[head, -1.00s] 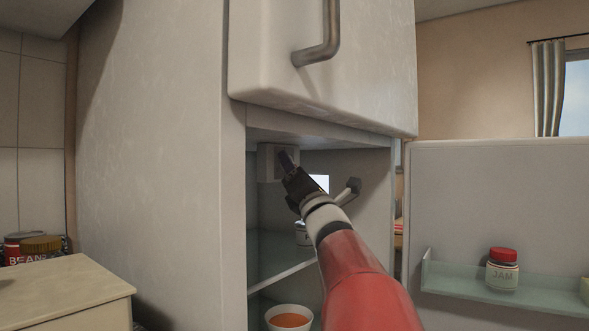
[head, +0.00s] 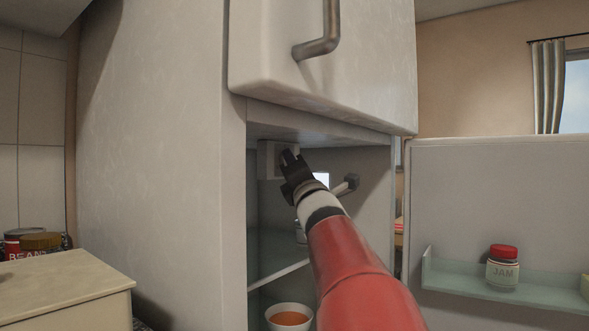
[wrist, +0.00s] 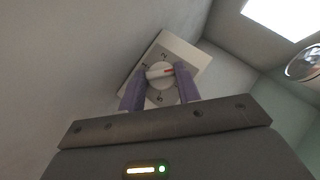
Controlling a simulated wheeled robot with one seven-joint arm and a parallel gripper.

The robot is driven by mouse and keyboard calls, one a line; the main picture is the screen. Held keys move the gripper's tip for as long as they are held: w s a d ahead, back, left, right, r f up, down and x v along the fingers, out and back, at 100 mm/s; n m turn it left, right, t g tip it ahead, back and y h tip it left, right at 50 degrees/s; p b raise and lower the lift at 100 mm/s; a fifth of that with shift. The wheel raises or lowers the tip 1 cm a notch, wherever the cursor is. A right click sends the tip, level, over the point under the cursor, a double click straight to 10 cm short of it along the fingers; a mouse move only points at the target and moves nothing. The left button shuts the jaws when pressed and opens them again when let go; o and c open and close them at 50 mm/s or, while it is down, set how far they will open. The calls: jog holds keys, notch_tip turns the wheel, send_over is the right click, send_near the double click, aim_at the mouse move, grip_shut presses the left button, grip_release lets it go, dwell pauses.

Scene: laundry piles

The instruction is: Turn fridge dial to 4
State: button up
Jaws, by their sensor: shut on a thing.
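The fridge dial (wrist: 157,79) is a round white knob on a pale box (wrist: 182,50), inside the open fridge compartment. In the wrist view its red mark points right, toward my right-hand finger. The numbers 1 and 2 show above it and what looks like a 5 below; any number by the red mark is hidden behind the finger. My gripper (wrist: 160,71) is shut on the dial, one purple finger on each side. In the head view my gripper (head: 291,156) reaches the dial box (head: 267,160) under the compartment ceiling and hides the knob.
The freezer door (head: 350,85) with its handle overhangs the opening. The open fridge door (head: 490,190) on the right carries a jam jar (head: 502,267). A metal arm with a dark knob (head: 349,185) is near my wrist. A bowl (head: 289,316) stands below. A counter (head: 60,290) is left.

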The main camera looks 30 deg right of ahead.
jog(key=shift+a+r+m+g+h+p, duration=0.15)
jog(key=shift+m+g+h+p, duration=0.25)
jog(key=shift+m+g+p, duration=0.7)
jog(key=shift+a+r+m+g+h+p, duration=0.15)
jog(key=shift+m+g+h+p, duration=0.4)
jog(key=shift+m, duration=0.95)
jog(key=shift+d+p, duration=0.1)
jog(key=shift+p, duration=0.2)
jog(key=o, duration=1)
jog(key=shift+s+f, duration=0.1)
jog(key=shift+s, duration=0.05)
jog(key=b+v, duration=0.2)
jog(key=v, duration=0.5)
jog(key=shift+s, duration=0.3)
